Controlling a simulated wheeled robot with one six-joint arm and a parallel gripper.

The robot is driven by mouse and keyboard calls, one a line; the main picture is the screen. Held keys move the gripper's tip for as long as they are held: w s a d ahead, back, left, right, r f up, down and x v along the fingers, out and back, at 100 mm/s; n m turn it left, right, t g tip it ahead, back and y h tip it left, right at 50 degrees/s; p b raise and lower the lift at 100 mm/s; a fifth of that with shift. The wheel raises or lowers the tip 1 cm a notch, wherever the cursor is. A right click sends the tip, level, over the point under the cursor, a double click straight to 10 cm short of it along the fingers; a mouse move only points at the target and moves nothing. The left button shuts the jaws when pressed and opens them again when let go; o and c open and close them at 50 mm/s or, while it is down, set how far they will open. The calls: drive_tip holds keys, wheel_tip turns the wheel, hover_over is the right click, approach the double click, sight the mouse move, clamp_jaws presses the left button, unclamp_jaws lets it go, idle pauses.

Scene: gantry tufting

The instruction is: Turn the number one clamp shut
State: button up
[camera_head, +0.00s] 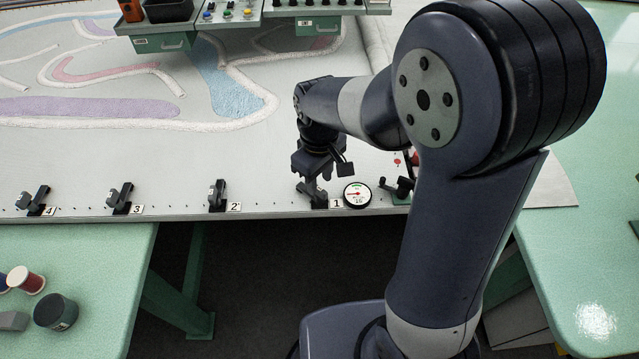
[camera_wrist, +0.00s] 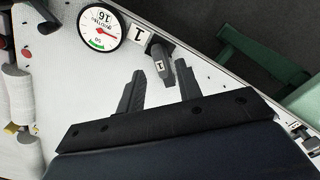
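The number one clamp (camera_head: 319,201) is a small black clamp on the front edge of the tufting frame, beside a white plate marked 1 (camera_head: 337,204). In the head view my gripper (camera_head: 314,184) is right above it and hides much of it. There is a gap on each side, and I see no contact. My gripper is open and empty.
A round dial gauge (camera_head: 357,195) sits just right of the clamp. Clamps two (camera_head: 217,196), three (camera_head: 121,198) and four (camera_head: 36,201) line the same edge. A small black-handled fitting (camera_head: 402,187) stands right of the gauge. Green tables flank the frame.

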sight(319, 188)
drive_tip(key=shift+f, duration=1.55)
drive_tip(key=shift+c, duration=0.2)
clamp_jaws()
